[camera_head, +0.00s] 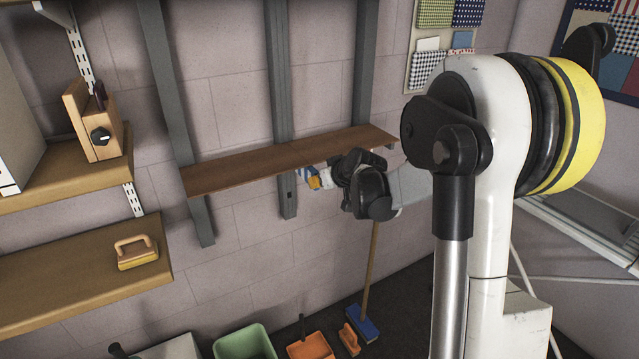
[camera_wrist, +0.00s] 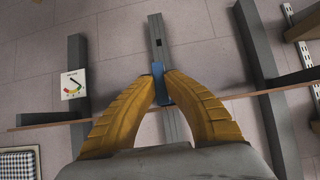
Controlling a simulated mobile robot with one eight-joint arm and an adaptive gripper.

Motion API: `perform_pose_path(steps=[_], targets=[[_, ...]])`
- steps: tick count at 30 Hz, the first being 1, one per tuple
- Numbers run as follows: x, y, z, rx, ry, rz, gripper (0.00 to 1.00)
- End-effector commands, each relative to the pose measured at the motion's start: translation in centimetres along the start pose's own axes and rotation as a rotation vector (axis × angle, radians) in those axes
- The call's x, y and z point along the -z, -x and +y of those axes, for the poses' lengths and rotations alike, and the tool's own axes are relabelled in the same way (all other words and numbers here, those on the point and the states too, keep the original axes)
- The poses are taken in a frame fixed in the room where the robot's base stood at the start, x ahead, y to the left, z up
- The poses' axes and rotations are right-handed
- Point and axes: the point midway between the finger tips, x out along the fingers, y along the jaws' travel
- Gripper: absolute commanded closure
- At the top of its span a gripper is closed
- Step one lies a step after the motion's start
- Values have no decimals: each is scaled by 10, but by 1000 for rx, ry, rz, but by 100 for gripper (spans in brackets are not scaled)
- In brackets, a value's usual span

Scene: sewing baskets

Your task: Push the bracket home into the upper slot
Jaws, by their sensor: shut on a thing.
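The blue bracket (camera_wrist: 159,79) sits between the yellow fingertips of my gripper (camera_wrist: 162,88) in the wrist view. A small blue part of it (camera_head: 306,172) shows in the head view, just under the brown shelf board (camera_head: 240,170). My gripper (camera_head: 315,181) is shut on it, beside the middle grey upright (camera_head: 282,95). The bracket lines up with this upright (camera_wrist: 173,125) in the wrist view. One dark slot (camera_wrist: 157,42) shows on the upright, clear of the bracket; it also appears near the upright's lower end (camera_head: 290,195). The bracket's contact with the upper slot is hidden.
Grey uprights stand left (camera_head: 173,100) and right (camera_head: 366,60) of the middle one. The board's edge crosses close to my fingers.

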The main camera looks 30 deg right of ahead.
Motion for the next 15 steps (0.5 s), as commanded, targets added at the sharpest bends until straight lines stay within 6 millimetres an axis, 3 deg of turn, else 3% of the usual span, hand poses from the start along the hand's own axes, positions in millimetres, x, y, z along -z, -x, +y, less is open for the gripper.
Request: perform_pose_path(steps=[3,4,6,15], targets=[[2,-2,0,0,0,2,100],[2,-1,0,0,0,2,82],[1,-1,0,0,0,1,66],[1,0,0,0,0,1,66]])
